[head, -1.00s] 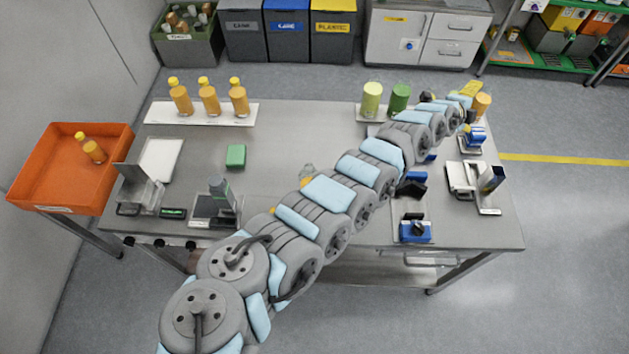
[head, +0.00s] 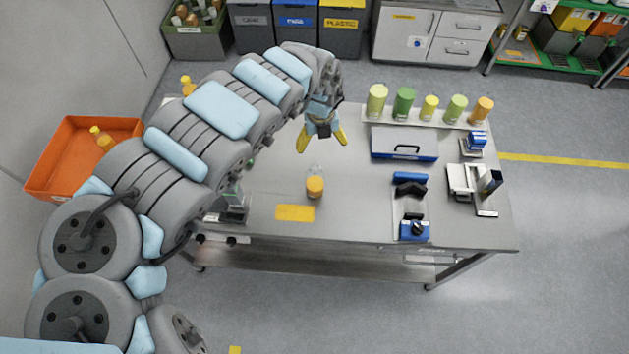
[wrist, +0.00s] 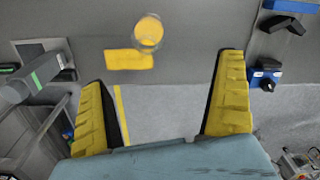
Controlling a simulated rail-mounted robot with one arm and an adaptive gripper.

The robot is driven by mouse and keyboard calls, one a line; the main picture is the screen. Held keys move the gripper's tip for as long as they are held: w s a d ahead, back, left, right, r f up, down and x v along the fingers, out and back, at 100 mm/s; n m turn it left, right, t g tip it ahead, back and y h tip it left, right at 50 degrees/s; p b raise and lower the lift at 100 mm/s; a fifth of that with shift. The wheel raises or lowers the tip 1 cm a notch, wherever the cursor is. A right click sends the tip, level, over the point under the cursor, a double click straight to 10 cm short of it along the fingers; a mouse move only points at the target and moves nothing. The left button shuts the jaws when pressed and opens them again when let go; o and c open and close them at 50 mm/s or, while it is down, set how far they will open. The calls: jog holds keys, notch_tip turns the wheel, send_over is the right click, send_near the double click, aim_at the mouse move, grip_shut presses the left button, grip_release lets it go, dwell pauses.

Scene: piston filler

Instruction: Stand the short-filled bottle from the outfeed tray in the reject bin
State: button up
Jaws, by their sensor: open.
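My gripper (head: 322,139) hangs above the middle of the table with its yellow fingers open and empty; they also show spread in the wrist view (wrist: 164,100). At the back left, one bottle with a yellow cap (head: 187,84) shows past my arm; the rest of that row and most of its white tray are hidden. The orange bin (head: 66,158) at the left holds a yellow-capped orange bottle (head: 102,138), tilted in the picture. I cannot tell fill levels there. A clear vessel with orange contents (head: 315,185) stands in front of my gripper and shows in the wrist view (wrist: 148,30).
A yellow pad (head: 295,212) lies near the front edge. A blue-grey case (head: 404,144), a blue clamp-like device (head: 414,229) and a row of coloured jars (head: 404,103) occupy the right side. My arm covers the table's left part. The table centre around the vessel is mostly clear.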

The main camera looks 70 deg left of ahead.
aim_at(316, 167)
jog(key=f, duration=0.3)
jog(key=s+f, duration=0.1)
jog(key=f, duration=0.3)
jog(key=f+b, duration=0.1)
jog(key=f, duration=0.3)
jog(key=shift+s, duration=0.3)
jog(key=shift+s+a+f, duration=0.1)
jog(key=shift+a+f, duration=0.05)
jog(key=shift+f, duration=3)
jog(key=c, duration=1.4)
jog(key=shift+o, duration=0.2)
jog(key=shift+r+p, duration=0.15)
jog(key=shift+p, duration=0.15)
